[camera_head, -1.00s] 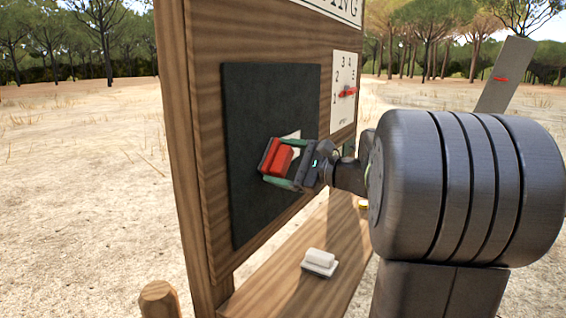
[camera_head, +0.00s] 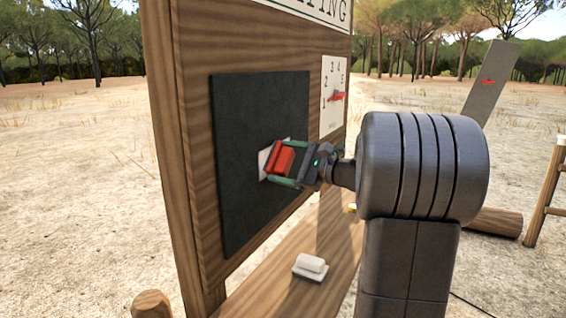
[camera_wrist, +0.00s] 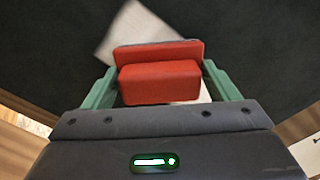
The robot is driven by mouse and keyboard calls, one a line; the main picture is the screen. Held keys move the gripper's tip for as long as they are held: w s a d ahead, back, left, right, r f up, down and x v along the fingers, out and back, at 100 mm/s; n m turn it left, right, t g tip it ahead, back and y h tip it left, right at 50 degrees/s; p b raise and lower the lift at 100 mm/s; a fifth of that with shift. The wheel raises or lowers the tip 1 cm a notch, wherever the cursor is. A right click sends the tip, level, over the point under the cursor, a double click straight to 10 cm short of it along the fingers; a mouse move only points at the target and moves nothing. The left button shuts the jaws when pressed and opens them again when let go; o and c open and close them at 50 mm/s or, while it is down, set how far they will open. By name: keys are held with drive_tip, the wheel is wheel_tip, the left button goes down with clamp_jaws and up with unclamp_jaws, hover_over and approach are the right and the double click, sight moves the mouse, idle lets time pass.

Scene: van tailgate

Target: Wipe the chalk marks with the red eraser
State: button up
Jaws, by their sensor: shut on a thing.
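My gripper (camera_head: 284,163) is shut on the red eraser (camera_head: 279,157), which it holds at the dark board (camera_head: 240,110). In the wrist view the eraser (camera_wrist: 160,82) sits between the two green fingers (camera_wrist: 160,92), with a thin grey layer along its far edge. A white chalk patch (camera_head: 264,162) shows on the board left of the eraser. In the wrist view the patch (camera_wrist: 135,28) is beyond the eraser, and part of it is hidden behind the eraser. I cannot tell whether the eraser touches the board.
A white eraser-shaped block (camera_head: 310,266) lies on the wooden ledge (camera_head: 265,297) below the board. A dial card (camera_head: 333,95) with a red pointer is right of the board. A wooden post (camera_head: 152,304) stands at lower left. The ledge is mostly clear.

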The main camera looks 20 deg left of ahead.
sight(258, 166)
drive_tip(key=w+p, duration=0.5)
drive_tip(key=w, duration=0.5)
drive_tip(key=shift+d, duration=0.3)
idle(0.4)
drive_tip(key=shift+s, duration=0.1)
drive_tip(key=shift+s+a+b, duration=0.15)
drive_tip(key=shift+s+b, duration=0.45)
drive_tip(key=shift+s, duration=1.3)
drive_tip(key=shift+s+a+b, duration=0.1)
drive_tip(key=shift+s+b, duration=0.5)
drive_tip(key=shift+s, duration=1.3)
drive_tip(key=shift+s+a+b, duration=0.2)
drive_tip(key=shift+s+b, duration=0.25)
drive_tip(key=shift+s, duration=1.85)
drive_tip(key=shift+s+a+b, duration=0.15)
drive_tip(key=shift+s+b, duration=0.3)
drive_tip(key=shift+s, duration=1.8)
drive_tip(key=shift+r, duration=0.1)
drive_tip(key=shift+w, duration=0.15)
